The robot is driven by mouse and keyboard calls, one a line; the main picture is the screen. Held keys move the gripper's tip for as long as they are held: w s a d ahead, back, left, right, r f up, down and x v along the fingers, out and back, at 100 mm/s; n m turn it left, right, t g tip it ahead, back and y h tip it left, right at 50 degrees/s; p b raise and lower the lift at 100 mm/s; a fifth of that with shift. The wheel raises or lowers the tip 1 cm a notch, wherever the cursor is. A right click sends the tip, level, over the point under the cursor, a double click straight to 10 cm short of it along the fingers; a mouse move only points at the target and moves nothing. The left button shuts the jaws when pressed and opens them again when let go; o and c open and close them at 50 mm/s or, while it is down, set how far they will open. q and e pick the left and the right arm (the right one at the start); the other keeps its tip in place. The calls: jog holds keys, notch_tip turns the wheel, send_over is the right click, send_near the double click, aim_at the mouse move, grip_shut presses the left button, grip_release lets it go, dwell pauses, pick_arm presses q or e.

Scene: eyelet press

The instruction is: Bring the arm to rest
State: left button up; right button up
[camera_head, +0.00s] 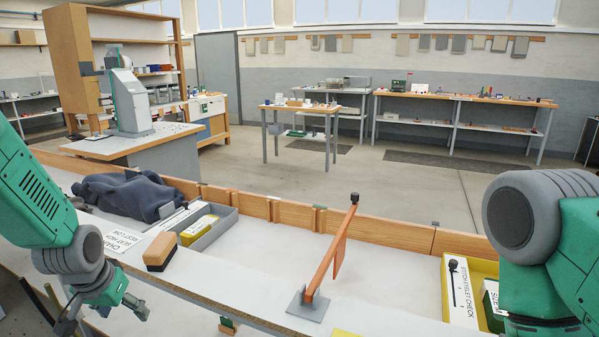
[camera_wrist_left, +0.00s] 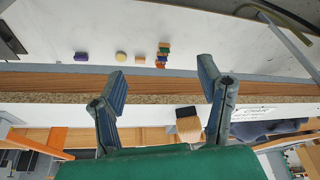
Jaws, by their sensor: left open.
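My left arm comes in from the left edge in the head view. My left gripper (camera_head: 103,316) is low at the left, beside the bench's front edge. In the left wrist view my left gripper (camera_wrist_left: 162,88) has its two fingers wide apart with nothing between them. My right arm fills the right edge of the head view, above the bench. Its gripper is not visible.
On the bench are a dark blue cloth (camera_head: 128,194), a grey tray (camera_head: 214,232), a wooden block (camera_head: 161,250), an orange lever on a plate (camera_head: 334,250) and a yellow tray (camera_head: 481,266). The wrist view shows a purple block (camera_wrist_left: 81,57) and small coloured pieces.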

pick_arm(q)
jog(key=s+d+f+g, duration=0.1)
jog(key=s+d+f, duration=0.1)
jog(key=s+f, duration=0.65)
jog(key=s+d+f+g, duration=0.1)
jog(key=s+d+f, duration=0.2)
jog(key=s+f, duration=0.5)
jog(key=s+d+f+g, duration=0.1)
jog(key=s+d+f, duration=0.1)
jog(key=s, duration=1.3)
jog(key=shift+s+f, duration=0.2)
